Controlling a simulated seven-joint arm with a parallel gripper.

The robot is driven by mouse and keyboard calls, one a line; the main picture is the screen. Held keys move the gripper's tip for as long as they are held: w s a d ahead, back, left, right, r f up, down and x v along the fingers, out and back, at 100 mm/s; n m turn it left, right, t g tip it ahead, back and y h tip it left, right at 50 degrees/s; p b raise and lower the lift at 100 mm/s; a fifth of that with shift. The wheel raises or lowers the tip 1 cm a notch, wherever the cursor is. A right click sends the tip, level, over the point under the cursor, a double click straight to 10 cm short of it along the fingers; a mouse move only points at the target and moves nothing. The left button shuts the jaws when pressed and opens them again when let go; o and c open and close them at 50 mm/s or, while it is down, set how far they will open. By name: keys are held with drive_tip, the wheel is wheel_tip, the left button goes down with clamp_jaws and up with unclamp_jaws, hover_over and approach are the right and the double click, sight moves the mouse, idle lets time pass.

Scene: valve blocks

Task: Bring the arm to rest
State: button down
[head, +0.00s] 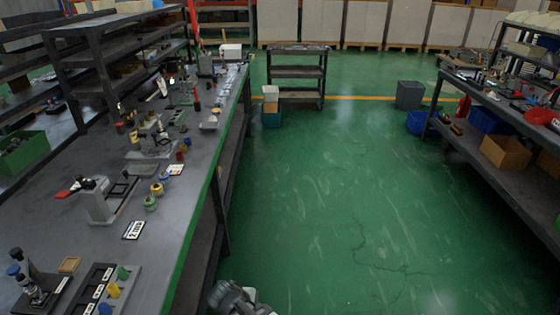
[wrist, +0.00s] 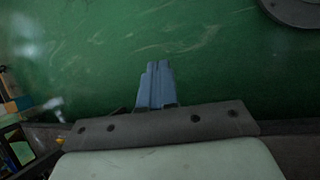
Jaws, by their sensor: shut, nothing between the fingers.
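My gripper (wrist: 158,66) shows in the wrist view as two blue-grey fingers side by side. They are shut with nothing between them, and green floor (wrist: 100,50) lies behind them. In the head view a grey piece of my arm (head: 238,298) shows at the bottom edge, over the floor just right of the long workbench (head: 185,215). I cannot make out the fingertips there.
A second bench (head: 490,110) stands right, a low rack (head: 297,72) at the back.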

drive_tip(key=s+d+f+m+g+y, duration=0.1)
drive_tip(key=s+d+f+m+g, duration=0.25)
drive_tip(key=d+f, duration=0.35)
drive_tip(key=s+d+f+m+g, duration=0.35)
drive_tip(key=s+d+f, duration=0.2)
drive_tip(key=d, duration=0.45)
drive_tip(key=s+d+f+m+g+y, duration=0.1)
drive_tip(key=s+d+f+m+y, duration=0.1)
drive_tip(key=s, duration=0.5)
drive_tip(key=s+d+f+m+g+y, duration=0.2)
drive_tip(key=s+d+f+m, duration=0.2)
drive_tip(key=s+m, duration=0.3)
drive_tip(key=shift+s+d+f, duration=0.15)
drive_tip(key=shift+d+f, duration=0.15)
drive_tip(key=shift+f, duration=0.4)
